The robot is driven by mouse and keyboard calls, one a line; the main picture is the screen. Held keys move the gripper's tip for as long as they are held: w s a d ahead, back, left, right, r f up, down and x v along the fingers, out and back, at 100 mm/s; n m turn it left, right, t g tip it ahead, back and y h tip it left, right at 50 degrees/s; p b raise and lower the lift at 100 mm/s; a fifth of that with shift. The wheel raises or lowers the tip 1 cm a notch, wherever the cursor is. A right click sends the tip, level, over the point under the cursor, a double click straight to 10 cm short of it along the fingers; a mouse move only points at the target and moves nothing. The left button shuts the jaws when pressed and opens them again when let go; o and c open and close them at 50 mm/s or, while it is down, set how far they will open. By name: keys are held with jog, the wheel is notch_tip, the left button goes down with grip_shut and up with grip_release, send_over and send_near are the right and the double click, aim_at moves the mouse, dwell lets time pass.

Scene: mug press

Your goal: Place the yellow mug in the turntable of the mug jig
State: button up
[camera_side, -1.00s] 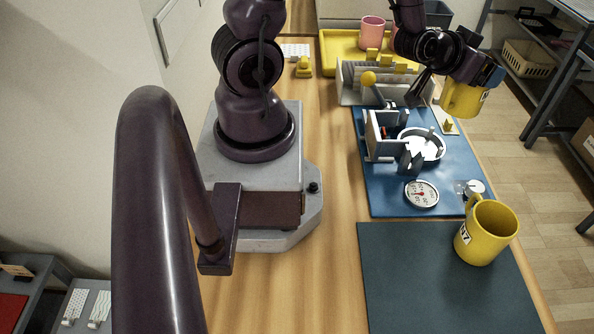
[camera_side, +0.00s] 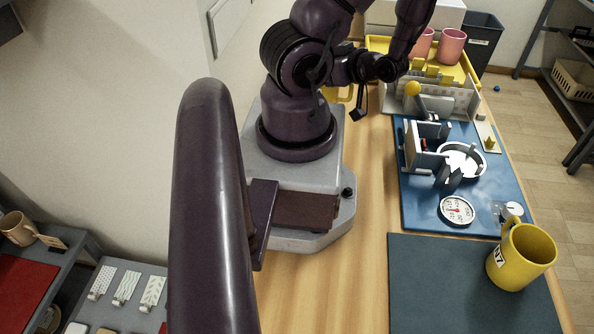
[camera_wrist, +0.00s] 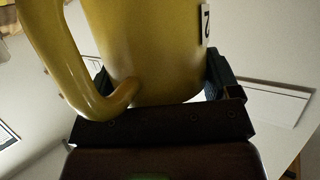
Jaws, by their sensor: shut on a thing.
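My gripper (camera_wrist: 165,84) is shut on a yellow mug (camera_wrist: 150,45); its dark fingers press on either side of the mug, whose handle is at the left and label at the right. A second yellow mug (camera_side: 520,258), labelled, stands upright on the dark mat (camera_side: 450,290).
A round dial (camera_side: 457,209) and a small clear-and-white part (camera_side: 510,211) lie on the blue board (camera_side: 420,205). Pink mugs (camera_side: 452,45) stand in a yellow tray (camera_side: 468,75). Most of the dark mat is clear.

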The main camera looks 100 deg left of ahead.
jog(key=shift+s+d+f+n+g+h, duration=0.35)
jog(key=shift+s+d+f+n+h, duration=0.35)
jog(key=shift+f, duration=0.45)
jog(key=shift+s+d+f+n+g+h, duration=0.45)
jog(key=shift+d+f+n+h, duration=0.4)
jog(key=shift+f, duration=0.35)
jog(key=shift+s+d+f+n+g+h, duration=0.3)
jog(key=shift+s+d+f+n+h, duration=0.3)
jog(key=shift+d+f, duration=0.4)
jog(key=shift+a+f, duration=0.15)
jog(key=shift+f, duration=0.1)
jog(key=o, duration=1.4)
